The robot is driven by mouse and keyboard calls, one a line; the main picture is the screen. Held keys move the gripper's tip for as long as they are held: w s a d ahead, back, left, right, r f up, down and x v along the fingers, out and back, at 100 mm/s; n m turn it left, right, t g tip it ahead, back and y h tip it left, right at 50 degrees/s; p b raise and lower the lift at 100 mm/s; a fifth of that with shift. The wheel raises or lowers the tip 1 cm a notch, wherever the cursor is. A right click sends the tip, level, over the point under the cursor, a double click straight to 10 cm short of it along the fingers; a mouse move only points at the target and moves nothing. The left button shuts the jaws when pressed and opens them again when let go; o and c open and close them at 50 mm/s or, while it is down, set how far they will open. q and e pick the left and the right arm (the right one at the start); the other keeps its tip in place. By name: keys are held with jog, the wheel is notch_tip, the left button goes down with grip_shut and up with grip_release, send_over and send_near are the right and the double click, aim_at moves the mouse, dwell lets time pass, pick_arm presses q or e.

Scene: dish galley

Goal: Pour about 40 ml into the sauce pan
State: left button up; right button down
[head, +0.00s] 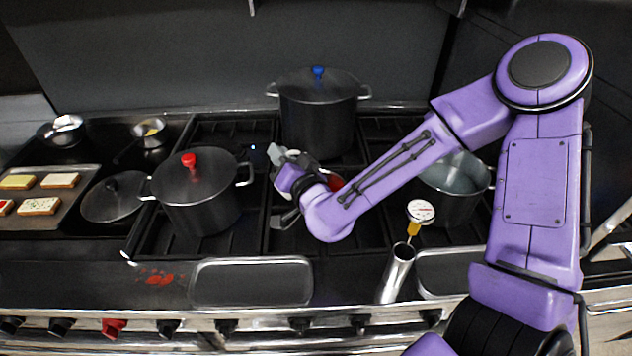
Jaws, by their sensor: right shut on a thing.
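My right arm comes in from the right, and its gripper (284,170) is over the middle of the stove. It is shut on a small grey object (291,155), mostly hidden by the gripper, so I cannot tell its shape or any contents. Right beside my wrist, a bit of a pan with red contents (335,182) shows; it may be the sauce pan, but my arm hides most of it. I cannot tell whether the held object is over it or beside it. My left gripper is not in view.
A tall pot with a blue knob (318,115) stands behind, a red-knobbed pot (196,195) left, and an open pot (455,190) right, behind my forearm. A thermometer (420,212) stands in a metal tube (396,275) in front. A toast tray (65,215) lies far left.

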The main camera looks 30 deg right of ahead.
jog(key=shift+d+m, duration=0.15)
jog(key=shift+m, duration=0.15)
jog(key=shift+r, duration=0.1)
jog(key=shift+d+r+m+p, duration=0.4)
jog(key=shift+m+p, duration=0.05)
jog(key=shift+m, duration=0.15)
jog(key=shift+d, duration=0.15)
jog(key=shift+d+r+m+p, duration=0.6)
jog(key=shift+d+m, duration=0.1)
jog(key=shift+m, duration=0.3)
dwell(1.3)
